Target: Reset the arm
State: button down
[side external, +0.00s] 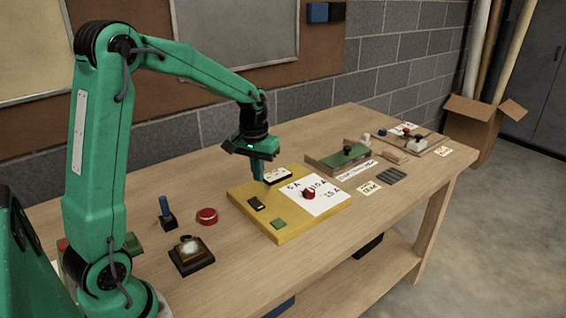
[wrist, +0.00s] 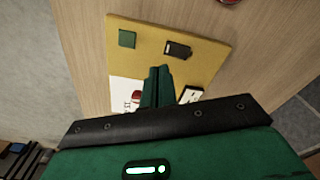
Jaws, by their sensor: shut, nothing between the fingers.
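My green arm reaches over the wooden workbench from the left in the side external view. My gripper (side external: 258,178) points down above the yellow board, near its back edge. Its fingers are together with nothing between them. In the wrist view, the closed fingers of my gripper (wrist: 158,75) are over the yellow board (wrist: 215,50). I cannot tell how far the fingertips are above the board.
The yellow board (side external: 265,222) bears a white card with a red knob (side external: 309,194), a black switch (side external: 256,203) and a green square (side external: 278,224). Left are a red button (side external: 207,216) and a blue-topped joystick (side external: 167,212). Right is a green-topped block (side external: 340,159). The front edge beyond is clear.

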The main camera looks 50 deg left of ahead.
jog(key=s+d+r+m+t, duration=0.2)
jog(key=s+d+r, duration=0.3)
jog(key=s, duration=0.4)
jog(key=s+d+r+m+t, duration=0.3)
jog(key=s+d+r, duration=0.2)
jog(key=s+d, duration=0.3)
jog(key=shift+s, duration=0.75)
